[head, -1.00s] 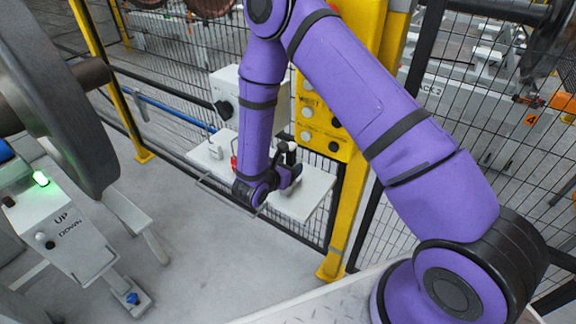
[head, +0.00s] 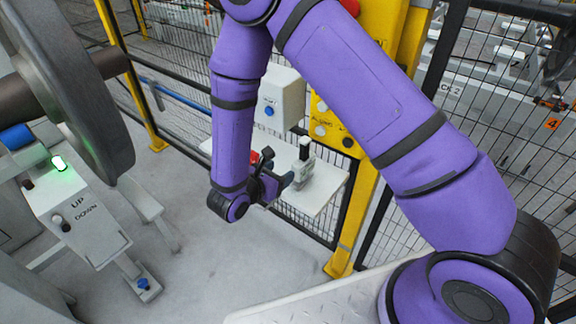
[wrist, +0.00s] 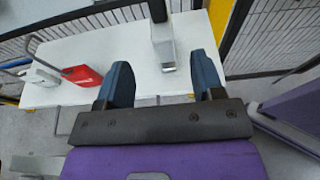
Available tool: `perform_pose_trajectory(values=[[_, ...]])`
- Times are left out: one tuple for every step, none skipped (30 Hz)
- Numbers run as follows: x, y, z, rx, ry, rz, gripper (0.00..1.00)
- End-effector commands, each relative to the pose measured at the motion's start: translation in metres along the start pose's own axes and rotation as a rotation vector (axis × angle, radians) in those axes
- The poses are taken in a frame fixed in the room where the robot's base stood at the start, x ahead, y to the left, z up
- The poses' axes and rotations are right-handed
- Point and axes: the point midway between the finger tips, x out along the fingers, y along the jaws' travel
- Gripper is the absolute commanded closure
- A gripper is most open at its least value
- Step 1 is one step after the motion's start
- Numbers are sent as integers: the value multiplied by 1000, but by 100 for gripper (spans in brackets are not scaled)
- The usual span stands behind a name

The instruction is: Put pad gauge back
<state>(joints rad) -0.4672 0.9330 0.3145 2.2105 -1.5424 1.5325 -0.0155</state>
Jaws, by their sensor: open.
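In the wrist view a pale grey block with a dark upright post (wrist: 164,50) stands on the white shelf (wrist: 120,45). I take it for the pad gauge; it also shows in the head view as a pale upright piece (head: 303,172). My gripper (wrist: 162,65) is open and empty, its two blue fingers spread apart. The block stands just beyond the gap between the fingertips and appears untouched. In the head view my gripper (head: 280,184) is at the shelf's front, left of the block. The arm partly hides the shelf.
A red piece (wrist: 82,75) and a white holder (wrist: 42,72) are on the shelf's left side. Mesh fencing and a yellow post (head: 352,215) stand close at the right. A large wheel (head: 75,85) and an UP/DOWN control box (head: 75,205) are at left.

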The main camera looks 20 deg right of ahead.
Motion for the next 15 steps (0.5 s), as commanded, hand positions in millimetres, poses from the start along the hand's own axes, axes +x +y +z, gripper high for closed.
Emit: perform_pose_trajectory(values=[[-2, 0, 0, 0, 0, 1, 38], [-3, 0, 0, 0, 0, 0, 38], [-4, 0, 0, 0, 0, 0, 38], [-4, 0, 0, 0, 0, 0, 38], [-4, 0, 0, 0, 0, 0, 38], [-4, 0, 1, 1, 0, -2, 38], [-4, 0, 2, 4, 0, -5, 38], [-3, -1, 5, 10, 0, -10, 38], [-2, -2, 10, 21, 0, -21, 38], [-1, -3, 16, 33, 1, -33, 38], [1, -4, 24, 49, 2, -49, 38], [3, -7, 35, 74, 5, -73, 38], [4, -10, 45, 96, 8, -97, 38], [6, -13, 56, 122, 10, -121, 38], [9, -18, 71, 159, 16, -158, 38]])
